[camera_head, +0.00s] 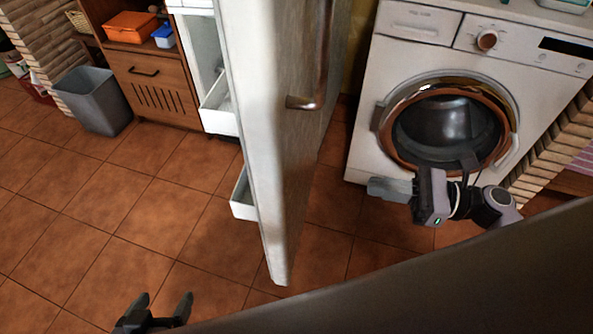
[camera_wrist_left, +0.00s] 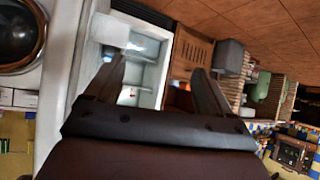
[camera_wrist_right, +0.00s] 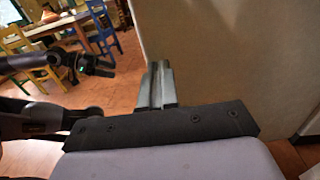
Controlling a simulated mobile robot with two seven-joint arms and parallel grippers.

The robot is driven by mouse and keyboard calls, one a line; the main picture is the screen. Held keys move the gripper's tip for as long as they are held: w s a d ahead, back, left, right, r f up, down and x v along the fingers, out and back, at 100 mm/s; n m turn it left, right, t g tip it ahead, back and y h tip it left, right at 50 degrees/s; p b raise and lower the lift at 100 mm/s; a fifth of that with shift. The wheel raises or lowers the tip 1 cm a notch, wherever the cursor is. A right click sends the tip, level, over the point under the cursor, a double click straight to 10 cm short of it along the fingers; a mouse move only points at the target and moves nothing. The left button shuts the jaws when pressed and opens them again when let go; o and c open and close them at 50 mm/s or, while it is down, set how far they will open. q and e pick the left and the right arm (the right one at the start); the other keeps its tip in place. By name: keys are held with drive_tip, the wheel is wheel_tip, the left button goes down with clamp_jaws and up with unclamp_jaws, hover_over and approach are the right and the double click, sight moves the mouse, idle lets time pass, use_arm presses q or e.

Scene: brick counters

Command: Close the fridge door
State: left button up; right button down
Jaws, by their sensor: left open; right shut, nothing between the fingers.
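The fridge door (camera_head: 262,120) stands wide open and is seen nearly edge-on in the head view. Its metal handle (camera_head: 318,65) is on the right-hand face. The open fridge interior (camera_head: 213,75) with white bins is left of the door; it also shows in the left wrist view (camera_wrist_left: 150,70). My left gripper (camera_head: 165,299) is open and empty, low in front, left of the door's lower edge and apart from it. My right gripper (camera_head: 372,188) is shut and empty, right of the door. In the right wrist view a pale panel (camera_wrist_right: 220,60), apparently the door's outer face, lies beside its fingers.
A washing machine (camera_head: 360,125) stands behind my right gripper. A wooden cabinet (camera_head: 150,85) and a grey bin (camera_head: 95,100) are at the back left. The tiled floor (camera_head: 130,220) left of the door is clear. A table with chairs (camera_wrist_right: 55,35) shows in the right wrist view.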

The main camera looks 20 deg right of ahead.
drive_tip(key=p, duration=0.1)
approach(288, 173)
drive_tip(key=x, duration=0.5)
drive_tip(key=shift+w+f, duration=0.1)
drive_tip(key=shift+w, duration=0.1)
drive_tip(key=shift+x, duration=0.85)
drive_tip(key=shift+f, duration=0.1)
drive_tip(key=shift+a, duration=0.1)
